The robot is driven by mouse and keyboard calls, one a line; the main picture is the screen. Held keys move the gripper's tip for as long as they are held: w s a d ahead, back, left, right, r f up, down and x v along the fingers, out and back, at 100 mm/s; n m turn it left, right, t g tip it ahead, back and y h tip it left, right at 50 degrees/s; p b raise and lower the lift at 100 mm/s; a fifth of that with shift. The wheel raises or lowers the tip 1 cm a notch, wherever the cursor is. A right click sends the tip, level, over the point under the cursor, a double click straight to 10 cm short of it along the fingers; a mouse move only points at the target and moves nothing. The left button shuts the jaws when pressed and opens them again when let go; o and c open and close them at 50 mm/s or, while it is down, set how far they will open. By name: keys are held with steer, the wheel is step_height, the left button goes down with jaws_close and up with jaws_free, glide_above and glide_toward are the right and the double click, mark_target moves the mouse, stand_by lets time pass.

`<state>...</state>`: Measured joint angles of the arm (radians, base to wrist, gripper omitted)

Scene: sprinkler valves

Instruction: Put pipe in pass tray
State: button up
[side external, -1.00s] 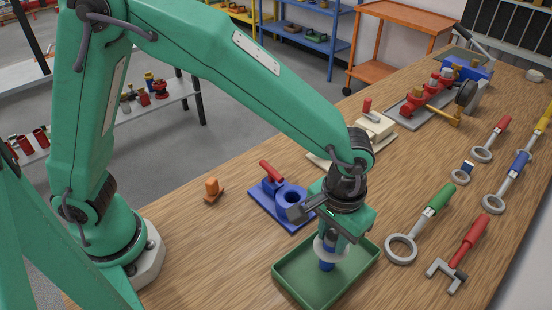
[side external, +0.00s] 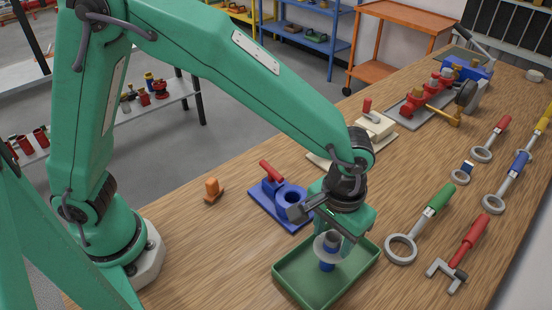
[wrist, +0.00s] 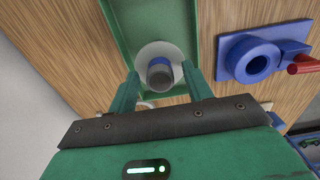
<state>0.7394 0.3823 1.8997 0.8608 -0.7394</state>
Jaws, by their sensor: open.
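The pipe (side external: 328,251) has a grey top, a pale round flange and a blue lower part. It stands roughly upright in the green pass tray (side external: 287,284). In the wrist view the pipe (wrist: 160,74) shows end-on over the tray floor, with the tray (wrist: 122,32) around it. My gripper (wrist: 162,84) is open, with one finger on each side of the pipe's near end. In the side view my gripper (side external: 337,232) is just above the flange and partly hides the pipe's top. I cannot tell whether a finger still touches it.
A blue fixture (side external: 283,200) with a round socket and red handle stands just behind the tray. A green-handled ring tool (side external: 420,225) and a red-handled tool (side external: 462,255) lie to the right. An orange piece (side external: 212,189) sits at left. Bare wood lies left of the tray.

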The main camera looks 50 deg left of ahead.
step_height(320, 180, up, 12)
stand_by(0.6)
stand_by(0.5)
steer(key=s+a+r+t+h, duration=0.1)
steer(key=a+r, duration=0.1)
steer(key=a, duration=0.6)
steer(key=a+r+t, duration=0.1)
steer(key=a+r, duration=0.2)
steer(key=a, duration=0.4)
steer(key=s+a+t, duration=0.1)
steer(key=s+a, duration=0.3)
steer(key=a, duration=0.3)
steer(key=s+a+f+t+y, duration=0.1)
steer(key=s+a+t, duration=0.1)
steer(key=s+a, duration=0.2)
steer(key=shift+s+a+f+t, duration=0.2)
steer(key=shift+a+f+t, duration=0.1)
steer(key=shift+a, duration=1.2)
